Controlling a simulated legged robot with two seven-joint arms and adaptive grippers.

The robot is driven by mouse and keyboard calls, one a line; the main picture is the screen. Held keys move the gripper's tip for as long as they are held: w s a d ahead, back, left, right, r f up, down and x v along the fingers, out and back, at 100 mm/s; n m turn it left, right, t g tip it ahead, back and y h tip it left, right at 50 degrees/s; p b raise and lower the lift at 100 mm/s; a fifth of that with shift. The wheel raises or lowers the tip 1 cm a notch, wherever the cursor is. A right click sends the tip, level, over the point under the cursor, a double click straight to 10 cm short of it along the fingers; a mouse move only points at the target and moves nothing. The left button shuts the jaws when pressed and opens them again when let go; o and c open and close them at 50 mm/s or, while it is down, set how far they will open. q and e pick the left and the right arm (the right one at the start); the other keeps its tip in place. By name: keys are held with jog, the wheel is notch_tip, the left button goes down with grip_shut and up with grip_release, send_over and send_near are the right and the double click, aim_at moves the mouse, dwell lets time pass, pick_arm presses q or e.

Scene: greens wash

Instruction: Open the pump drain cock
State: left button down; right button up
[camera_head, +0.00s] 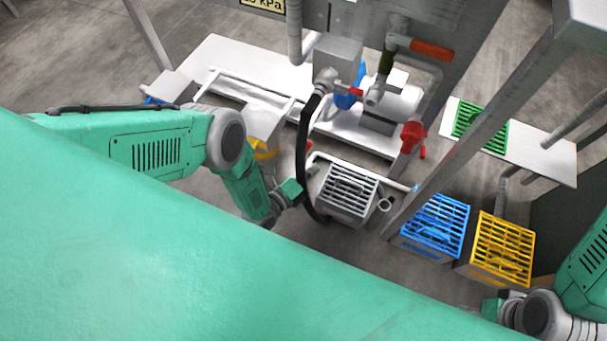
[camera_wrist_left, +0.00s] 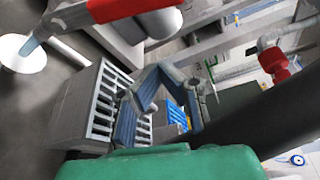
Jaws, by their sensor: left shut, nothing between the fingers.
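My left gripper (camera_head: 309,174) is shut and empty, low beside the black hose and the grey grated drain box (camera_head: 348,192). In the left wrist view its fingers meet at the tips (camera_wrist_left: 160,70), with the grated box (camera_wrist_left: 98,105) behind them. A red lever handle (camera_wrist_left: 112,8) with a grey metal end crosses the top left there, apart from the fingers. A small red part (camera_head: 308,147) beside the hose may be the same lever, mostly hidden. I cannot tell for sure which fitting is the drain cock. My right gripper is out of view.
The black hose (camera_head: 302,150) hangs close to my left gripper. A red valve (camera_head: 413,136) and a red-handled lever (camera_head: 432,49) are on the pipework. Blue (camera_head: 436,225) and yellow (camera_head: 502,248) grated boxes stand on the right, and a slanted grey post (camera_head: 470,130) rises there.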

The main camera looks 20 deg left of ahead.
aim_at(304, 148)
pick_arm(q)
jog(key=shift+w+a+r+b, duration=0.15)
jog(key=shift+w+a+b, duration=0.1)
jog(key=shift+w+a, duration=0.3)
jog(key=shift+w+a+r+b, duration=0.1)
jog(key=shift+w+a+b, duration=0.2)
jog(key=shift+w, duration=0.5)
jog(key=shift+w+a+r+b, duration=0.2)
jog(key=shift+w+a, duration=0.25)
jog(key=shift+w, duration=0.2)
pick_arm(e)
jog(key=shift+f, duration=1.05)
pick_arm(q)
jog(key=shift+a+r+p, duration=0.3)
jog(key=shift+a+p, duration=0.1)
jog(key=shift+a, duration=0.2)
jog(key=shift+a+r+p, duration=0.25)
jog(key=shift+a+p, duration=0.1)
jog(key=shift+a, duration=0.2)
jog(key=shift+w+a, duration=0.1)
jog(key=shift+a, duration=0.1)
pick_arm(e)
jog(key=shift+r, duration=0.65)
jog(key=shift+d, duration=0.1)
pick_arm(q)
jog(key=shift+f, duration=0.1)
